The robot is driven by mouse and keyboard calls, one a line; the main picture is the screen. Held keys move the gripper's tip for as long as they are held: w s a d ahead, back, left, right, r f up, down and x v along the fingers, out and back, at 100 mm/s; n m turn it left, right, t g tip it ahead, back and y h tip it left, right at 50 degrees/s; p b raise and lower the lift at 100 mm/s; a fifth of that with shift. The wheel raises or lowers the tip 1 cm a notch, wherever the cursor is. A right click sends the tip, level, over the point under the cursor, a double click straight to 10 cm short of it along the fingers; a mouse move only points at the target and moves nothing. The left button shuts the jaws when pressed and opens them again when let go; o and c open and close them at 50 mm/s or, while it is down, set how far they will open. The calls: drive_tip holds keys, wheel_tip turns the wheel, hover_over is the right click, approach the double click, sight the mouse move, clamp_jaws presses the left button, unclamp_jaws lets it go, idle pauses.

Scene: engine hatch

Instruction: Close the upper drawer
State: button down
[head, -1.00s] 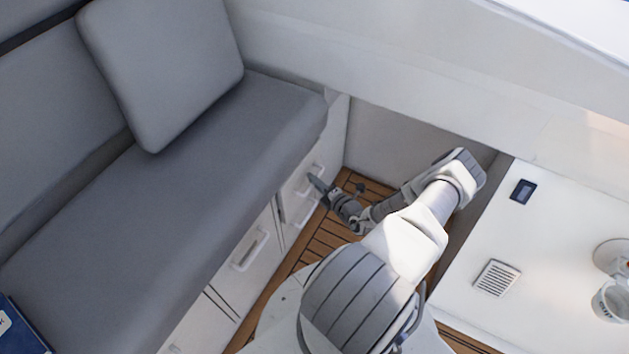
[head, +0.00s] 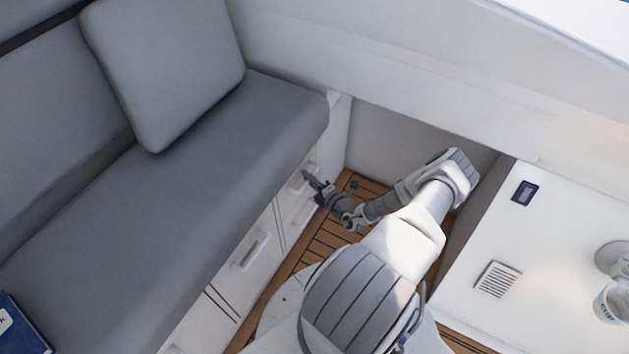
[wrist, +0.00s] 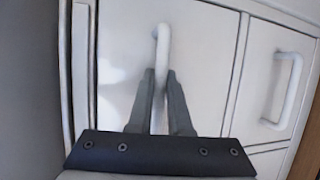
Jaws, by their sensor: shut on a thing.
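The upper drawer (wrist: 205,65) is a white front with a white bar handle (wrist: 164,45), filling the middle of the wrist view. My gripper (wrist: 160,73) has its two dark fingers shut on this handle, one on each side of it. In the head view my gripper (head: 307,177) is at the cabinet front under the seat edge, and hides part of the handle. The drawer front looks nearly flush with the cabinet; I cannot tell whether a small gap is left.
A second drawer's handle (wrist: 285,88) is beside it in the wrist view. A grey bench seat (head: 190,190) overhangs the cabinet. A white counter (head: 560,240) with a cup (head: 612,303) stands on the right. The wooden floor (head: 325,240) between is narrow.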

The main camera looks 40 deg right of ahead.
drive_tip(key=c, duration=0.8)
unclamp_jaws()
drive_tip(key=shift+w+a, duration=0.1)
drive_tip(key=shift+w, duration=0.1)
drive_tip(key=shift+c, duration=0.2)
drive_tip(key=shift+r, duration=0.1)
drive_tip(key=s+r+p, duration=0.3)
drive_tip(key=s+p, duration=0.1)
drive_tip(key=s, duration=1.3)
drive_tip(key=shift+s, duration=0.15)
